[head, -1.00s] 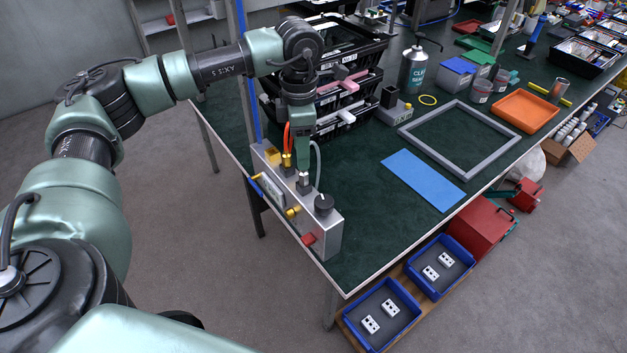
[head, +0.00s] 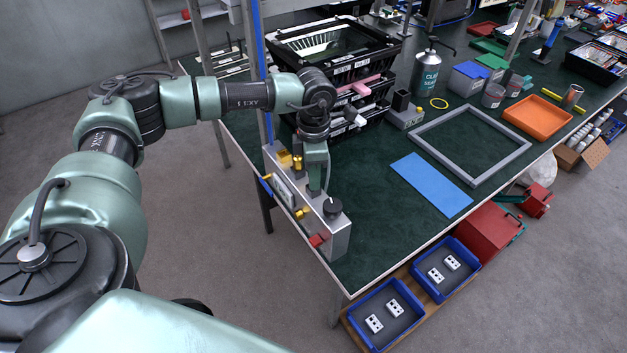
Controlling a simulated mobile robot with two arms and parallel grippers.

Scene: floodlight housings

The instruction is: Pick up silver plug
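The silver plug sat upright on top of the grey metal box (head: 335,238) at the table's near left edge a second ago. Now my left gripper (head: 315,190) is right over that place, pointing down, and hides it. I cannot tell whether its fingers are open or closed around the plug. A thin grey cable (head: 328,168) shows just right of the fingers. A brass-coloured plug (head: 297,163) stands on the box just left of the gripper. My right gripper is not in view.
Black stacked bins (head: 345,75) are close behind my wrist. A blue mat (head: 431,184) and a grey frame (head: 470,143) lie to the right. Green tabletop (head: 375,225) is bare beside the box.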

